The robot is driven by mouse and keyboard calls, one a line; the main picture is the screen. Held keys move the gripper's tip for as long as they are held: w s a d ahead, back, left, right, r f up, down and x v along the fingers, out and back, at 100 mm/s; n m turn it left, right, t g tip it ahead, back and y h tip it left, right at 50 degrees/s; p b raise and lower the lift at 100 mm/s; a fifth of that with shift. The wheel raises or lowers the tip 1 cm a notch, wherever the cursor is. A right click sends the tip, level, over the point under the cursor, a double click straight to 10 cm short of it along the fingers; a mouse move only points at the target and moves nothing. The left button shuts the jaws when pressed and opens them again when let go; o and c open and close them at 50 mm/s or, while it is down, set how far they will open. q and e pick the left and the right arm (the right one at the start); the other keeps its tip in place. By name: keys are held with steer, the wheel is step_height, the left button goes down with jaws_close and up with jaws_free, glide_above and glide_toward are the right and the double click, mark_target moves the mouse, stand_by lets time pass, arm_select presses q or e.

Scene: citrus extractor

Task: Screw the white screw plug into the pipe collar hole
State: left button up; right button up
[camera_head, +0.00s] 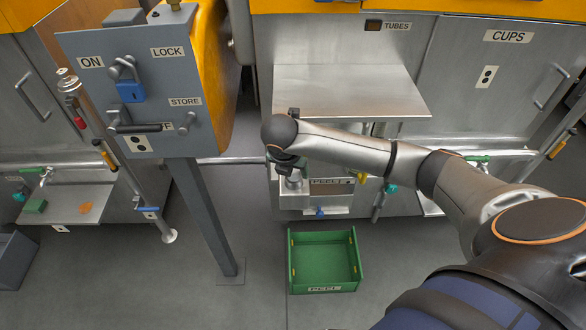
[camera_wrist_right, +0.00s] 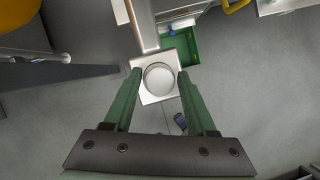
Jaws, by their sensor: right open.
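My right gripper (camera_wrist_right: 160,78) is open in the wrist view, with one green finger on each side of a pale round piece (camera_wrist_right: 159,79). This piece has a grey rim and looks like the white screw plug or the end of the pipe collar; I cannot tell which. It lies over a square metal plate (camera_wrist_right: 150,97) joined to a metal bar. I cannot tell whether the fingers touch it. In the head view my right gripper (camera_head: 284,163) points down by the metal fittings (camera_head: 293,184), and my wrist hides most of it. My left gripper is not in view.
A green PEEL crate (camera_head: 325,284) stands on the floor below the fittings. A metal shelf (camera_head: 350,90) juts out behind my right arm. Floor around the crate is clear.

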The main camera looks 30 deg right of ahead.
steer(key=n+t, duration=0.1)
steer(key=n, duration=0.2)
steer(key=shift+d+y, duration=0.15)
steer(key=shift+y, duration=0.25)
steer(key=n+y, duration=0.1)
steer(key=n, duration=0.3)
steer(key=shift+n+y, duration=0.3)
steer(key=shift+y, duration=0.1)
steer(key=shift+c, duration=0.4)
steer(key=shift+t, duration=0.3)
steer(key=c, duration=0.7)
steer(key=m, duration=0.2)
steer(key=m+h, duration=0.1)
steer(key=m, duration=0.1)
steer(key=m+g+h, duration=0.1)
steer(key=shift+a+m, duration=0.25)
steer(key=shift+m, duration=0.15)
steer(key=o, duration=1.1)
steer(key=shift+d, duration=0.1)
